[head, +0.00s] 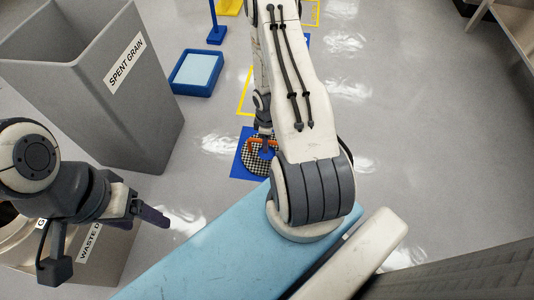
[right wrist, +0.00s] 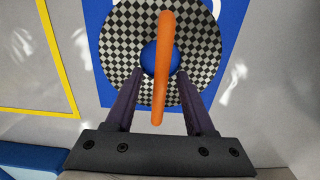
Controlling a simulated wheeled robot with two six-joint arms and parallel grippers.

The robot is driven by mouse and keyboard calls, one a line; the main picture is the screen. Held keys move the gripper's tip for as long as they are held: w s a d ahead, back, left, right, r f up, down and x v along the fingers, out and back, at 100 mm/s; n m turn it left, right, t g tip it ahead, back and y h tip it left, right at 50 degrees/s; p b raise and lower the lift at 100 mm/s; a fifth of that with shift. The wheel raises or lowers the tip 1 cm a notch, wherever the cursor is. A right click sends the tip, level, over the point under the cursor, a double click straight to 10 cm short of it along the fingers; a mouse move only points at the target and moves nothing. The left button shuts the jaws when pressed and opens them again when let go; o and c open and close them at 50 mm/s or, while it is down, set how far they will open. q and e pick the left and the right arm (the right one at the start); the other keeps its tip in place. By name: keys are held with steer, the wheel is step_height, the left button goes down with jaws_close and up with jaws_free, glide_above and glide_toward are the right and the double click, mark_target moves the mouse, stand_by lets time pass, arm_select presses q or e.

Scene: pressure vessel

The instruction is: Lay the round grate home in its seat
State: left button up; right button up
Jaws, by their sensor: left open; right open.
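The round grate (right wrist: 120,50) is a black-and-white checkered disc with a blue hub (right wrist: 150,58) and an orange bar handle (right wrist: 160,110). It lies on a blue floor mat (right wrist: 232,12); in the head view the grate (head: 254,165) is partly hidden by my right arm. My right gripper (right wrist: 160,73) is open above the grate, its fingers on either side of the handle, with gaps showing. In the head view it is small, at the arm's far end (head: 264,132). My left gripper (head: 148,212) is open and empty at the lower left. I cannot make out the seat.
A grey SPENT GRAIN bin (head: 150,110) stands at the left. A box marked WASTE (head: 112,245) is under my left arm. A blue tray (head: 196,72) and yellow floor lines (head: 243,92) lie beyond.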

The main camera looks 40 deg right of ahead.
steer(key=shift+f, duration=0.25)
stand_by(0.3)
jaws_close()
stand_by(1.5)
